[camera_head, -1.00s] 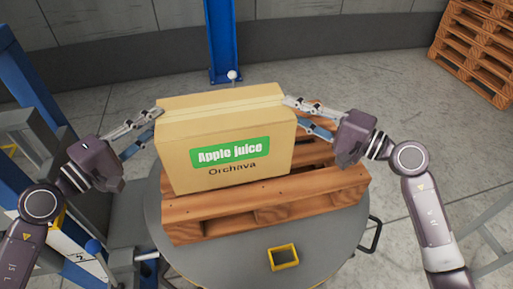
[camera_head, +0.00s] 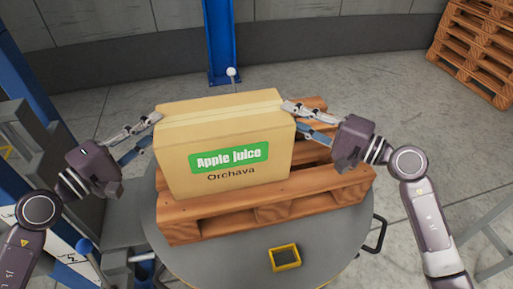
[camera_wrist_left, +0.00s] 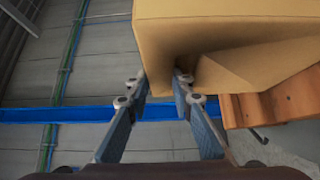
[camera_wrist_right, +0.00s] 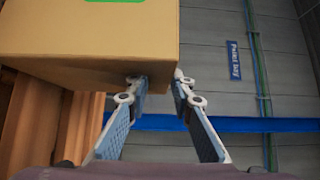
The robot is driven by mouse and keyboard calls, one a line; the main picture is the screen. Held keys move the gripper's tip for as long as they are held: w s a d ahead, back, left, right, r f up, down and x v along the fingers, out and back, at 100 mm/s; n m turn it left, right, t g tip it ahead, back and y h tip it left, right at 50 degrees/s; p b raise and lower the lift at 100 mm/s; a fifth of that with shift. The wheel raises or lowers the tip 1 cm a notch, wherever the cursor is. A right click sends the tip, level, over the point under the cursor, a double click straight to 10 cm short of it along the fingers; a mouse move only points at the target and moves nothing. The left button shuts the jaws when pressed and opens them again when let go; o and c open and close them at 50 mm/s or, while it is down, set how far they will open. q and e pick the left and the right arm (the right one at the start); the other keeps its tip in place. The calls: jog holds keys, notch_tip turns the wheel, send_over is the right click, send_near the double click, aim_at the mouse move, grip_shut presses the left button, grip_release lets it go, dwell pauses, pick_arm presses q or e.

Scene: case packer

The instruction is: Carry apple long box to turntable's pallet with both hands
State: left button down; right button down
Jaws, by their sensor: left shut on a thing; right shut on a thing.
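The apple juice box (camera_head: 228,150) is a tan carton with a green label, in the middle of the head view. It is over the wooden pallet (camera_head: 290,198) on the round turntable (camera_head: 220,262); I cannot tell whether it touches the slats. My left gripper (camera_head: 157,130) is shut on the box's left side edge. My right gripper (camera_head: 292,115) is shut on its right side edge. The box (camera_wrist_left: 215,40) fills the upper right of the left wrist view, with the fingers (camera_wrist_left: 161,85) at its edge. The right wrist view shows the box (camera_wrist_right: 90,45) at upper left.
A yellow-framed bracket (camera_head: 285,257) sits on the turntable's front. A blue post (camera_head: 221,42) stands behind. Blue machine framing (camera_head: 30,130) is close on the left. Stacked pallets (camera_head: 475,50) stand at the far right, with open floor (camera_head: 390,100) between.

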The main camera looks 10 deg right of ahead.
pick_arm(q)
jog(key=shift+f, duration=0.25)
pick_arm(e)
jog(key=shift+f, duration=0.25)
pick_arm(q)
jog(key=c, duration=2.1)
grip_release()
jog(key=shift+f, duration=0.15)
pick_arm(e)
jog(key=c, duration=2.1)
grip_release()
jog(key=shift+f, duration=0.15)
pick_arm(q)
jog(key=o, duration=0.4)
pick_arm(e)
jog(key=o, duration=0.4)
pick_arm(q)
jog(key=v, duration=1.2)
pick_arm(e)
jog(key=v, duration=1.2)
jog(key=shift+s, duration=0.1)
